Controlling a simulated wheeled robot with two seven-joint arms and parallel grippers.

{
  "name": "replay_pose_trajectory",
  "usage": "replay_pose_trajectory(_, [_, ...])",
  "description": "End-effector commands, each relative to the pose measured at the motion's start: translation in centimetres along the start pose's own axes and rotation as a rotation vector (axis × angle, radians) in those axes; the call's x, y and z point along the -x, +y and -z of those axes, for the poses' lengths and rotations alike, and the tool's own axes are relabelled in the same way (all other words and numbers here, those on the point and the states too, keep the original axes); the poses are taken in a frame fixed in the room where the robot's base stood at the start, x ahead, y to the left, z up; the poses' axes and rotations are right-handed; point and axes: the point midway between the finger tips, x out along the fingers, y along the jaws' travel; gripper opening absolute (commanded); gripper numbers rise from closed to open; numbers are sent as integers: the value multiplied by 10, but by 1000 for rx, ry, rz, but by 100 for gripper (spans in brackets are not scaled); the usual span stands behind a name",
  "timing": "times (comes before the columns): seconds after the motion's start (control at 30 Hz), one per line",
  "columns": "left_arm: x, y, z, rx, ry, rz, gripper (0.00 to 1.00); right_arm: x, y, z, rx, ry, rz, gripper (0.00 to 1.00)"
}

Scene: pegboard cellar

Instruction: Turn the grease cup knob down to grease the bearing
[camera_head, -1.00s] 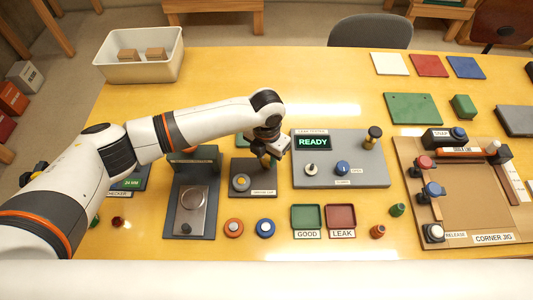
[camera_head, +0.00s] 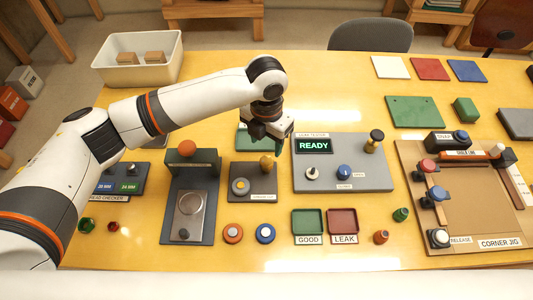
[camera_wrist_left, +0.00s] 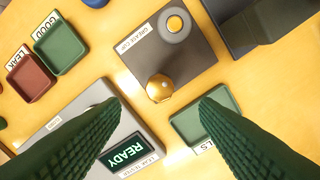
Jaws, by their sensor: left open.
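The grease cup unit is a dark grey plate (camera_head: 254,196) labelled GREASE CUP in the left wrist view (camera_wrist_left: 190,62). At its back right stands a brass knob (camera_head: 267,162), which also shows in the left wrist view (camera_wrist_left: 160,88). A round grey piece with a yellow centre (camera_head: 240,186) sits at the plate's front left; it shows in the wrist view too (camera_wrist_left: 174,24). My left gripper (camera_head: 279,146) is above and just behind the knob. Its green fingers (camera_wrist_left: 160,101) are open and empty, apart from the knob. My right gripper is not in view.
Right of the plate is the leak tester (camera_head: 375,178) showing READY. Left stands a dark press-like stand (camera_head: 175,225) with an orange ball. Behind the plate, partly under my gripper, lies a green tray (camera_wrist_left: 189,132). GOOD (camera_head: 308,211) and LEAK (camera_head: 342,211) trays lie in front.

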Motion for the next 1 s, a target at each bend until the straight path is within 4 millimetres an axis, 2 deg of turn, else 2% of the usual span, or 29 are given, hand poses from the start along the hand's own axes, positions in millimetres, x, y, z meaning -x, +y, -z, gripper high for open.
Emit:
replay_pose_trajectory(0.1, [20, 0, 1, 0, 3, 1, 56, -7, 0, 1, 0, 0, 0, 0])
replay_pose_trajectory(0.3, [38, 0, 0, 0, 1, 0, 56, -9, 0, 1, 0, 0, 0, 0])
replay_pose_trajectory(1.0, [40, 0, 0, 0, -1, 0, 56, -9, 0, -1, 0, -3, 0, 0])
